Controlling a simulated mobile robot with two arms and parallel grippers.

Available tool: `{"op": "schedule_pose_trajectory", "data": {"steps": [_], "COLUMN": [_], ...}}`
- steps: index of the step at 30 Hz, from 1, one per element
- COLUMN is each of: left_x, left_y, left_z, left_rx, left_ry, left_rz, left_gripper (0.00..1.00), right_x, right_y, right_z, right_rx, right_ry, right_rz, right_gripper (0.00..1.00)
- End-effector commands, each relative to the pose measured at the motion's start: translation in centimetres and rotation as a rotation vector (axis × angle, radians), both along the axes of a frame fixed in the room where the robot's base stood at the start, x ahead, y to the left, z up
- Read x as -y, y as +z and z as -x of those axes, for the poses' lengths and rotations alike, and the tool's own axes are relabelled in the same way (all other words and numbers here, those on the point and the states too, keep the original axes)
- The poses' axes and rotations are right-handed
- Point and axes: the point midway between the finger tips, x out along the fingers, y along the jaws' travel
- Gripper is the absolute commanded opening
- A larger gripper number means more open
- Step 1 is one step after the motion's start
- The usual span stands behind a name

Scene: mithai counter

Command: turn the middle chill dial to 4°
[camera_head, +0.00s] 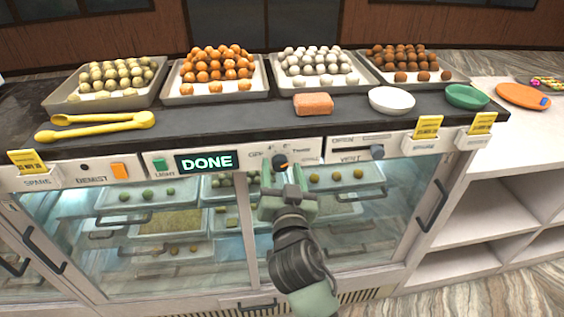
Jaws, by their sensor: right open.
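The middle chill dial (281,161) is a small dark knob with an orange mark, set in the white front panel below the counter edge. Small degree markings curve around its top, too small to read for sure. I cannot tell exactly which marking the knob points to. My right gripper (282,180) is just below and in front of the dial, its jaws open, with the knob showing above the fingertips. I see no grip on the knob. A panel display (206,162) left of the dial reads "DONE". My left gripper is not in view.
The panel also carries a vent knob (376,152), a green light switch (160,165) and an orange demist switch (119,170). On the counter stand sweet trays, yellow tongs (95,126), a pink block (313,103), a white bowl (391,100) and a green bowl (467,96).

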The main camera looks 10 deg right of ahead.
Motion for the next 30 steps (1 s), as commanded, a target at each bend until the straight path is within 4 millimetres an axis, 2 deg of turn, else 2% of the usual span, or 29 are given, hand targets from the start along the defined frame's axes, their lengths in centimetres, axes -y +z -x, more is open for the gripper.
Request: {"op": "schedule_pose_trajectory", "data": {"steps": [8,12,14,23,30], "left_x": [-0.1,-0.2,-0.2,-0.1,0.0], "left_y": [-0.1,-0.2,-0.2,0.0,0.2], "left_z": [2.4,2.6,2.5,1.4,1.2], "left_rx": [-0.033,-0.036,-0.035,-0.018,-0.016], "left_ry": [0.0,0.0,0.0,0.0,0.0], "left_rz": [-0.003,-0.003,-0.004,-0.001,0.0], "left_gripper": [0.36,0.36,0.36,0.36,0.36], "right_x": [0.0,0.0,0.0,0.0,0.0], "right_y": [0.0,0.0,0.0,0.0,0.1], "right_z": [0.0,0.0,0.0,0.0,0.0], "right_rx": [0.0,0.0,0.0,0.0,0.001], "right_ry": [0.0,0.0,0.0,0.0,-0.001], "right_rz": [0.001,0.001,0.001,0.027,0.147], "right_gripper": [0.55,0.16,0.0,0.0,0.0]}}
